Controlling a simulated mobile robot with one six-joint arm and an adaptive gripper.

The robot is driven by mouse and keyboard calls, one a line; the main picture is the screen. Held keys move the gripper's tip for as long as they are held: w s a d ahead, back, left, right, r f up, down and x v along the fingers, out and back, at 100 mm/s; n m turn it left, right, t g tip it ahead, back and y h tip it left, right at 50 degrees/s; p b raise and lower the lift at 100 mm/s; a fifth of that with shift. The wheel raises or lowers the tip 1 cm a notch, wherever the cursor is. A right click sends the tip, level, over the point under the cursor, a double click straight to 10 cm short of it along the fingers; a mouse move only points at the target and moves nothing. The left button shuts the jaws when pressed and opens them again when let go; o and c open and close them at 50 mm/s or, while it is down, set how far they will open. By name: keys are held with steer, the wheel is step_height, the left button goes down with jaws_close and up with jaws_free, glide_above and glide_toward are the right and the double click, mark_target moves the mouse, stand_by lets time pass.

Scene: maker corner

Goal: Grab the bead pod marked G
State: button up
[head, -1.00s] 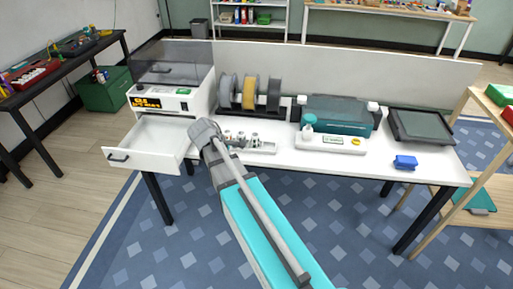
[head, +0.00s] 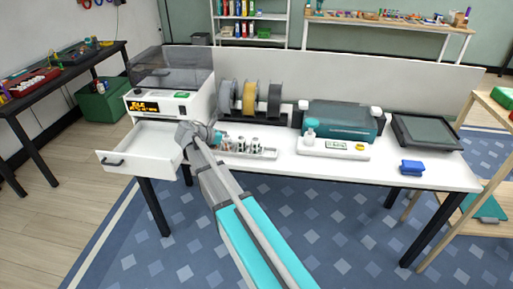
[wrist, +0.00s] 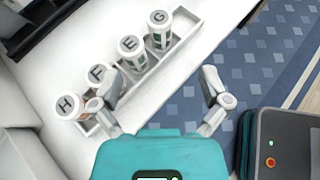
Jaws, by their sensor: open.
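The bead pod marked G (wrist: 160,32) is a white cylinder with a grey lettered cap. It stands upright at the far right end of a white rack (wrist: 186,38) in the wrist view. Pods marked E (wrist: 132,52), F (wrist: 103,80) and H (wrist: 74,110) stand in line towards the lower left. My gripper (wrist: 160,88) is open and empty, its fingers spread below pod G in the picture and apart from it. The left finger overlaps the rack's near side. In the head view my gripper (head: 208,136) is at the rack's left end; its fingertips are unclear, and letters are unreadable there.
An open drawer (head: 135,148) sticks out left of my gripper. A row of spools (head: 249,97) stands behind the rack. A white station with a bottle (head: 333,148), a teal machine (head: 340,120) and a blue block (head: 411,167) are to the right on the white table (head: 440,175).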

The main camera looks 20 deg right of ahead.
mark_target(254, 140)
steer(key=b+x, duration=0.3)
steer(key=x, duration=0.4)
steer(key=shift+d+f+b, duration=0.2)
steer(key=shift+b, duration=0.2)
steer(key=shift+d+f, duration=0.1)
steer(key=shift+d, duration=0.25)
steer(key=shift+b+x, duration=1.3)
steer(key=shift+x, duration=1.05)
steer(key=shift+w+d+f, duration=0.1)
steer(key=shift+d+f, duration=0.15)
steer(key=shift+d, duration=0.1)
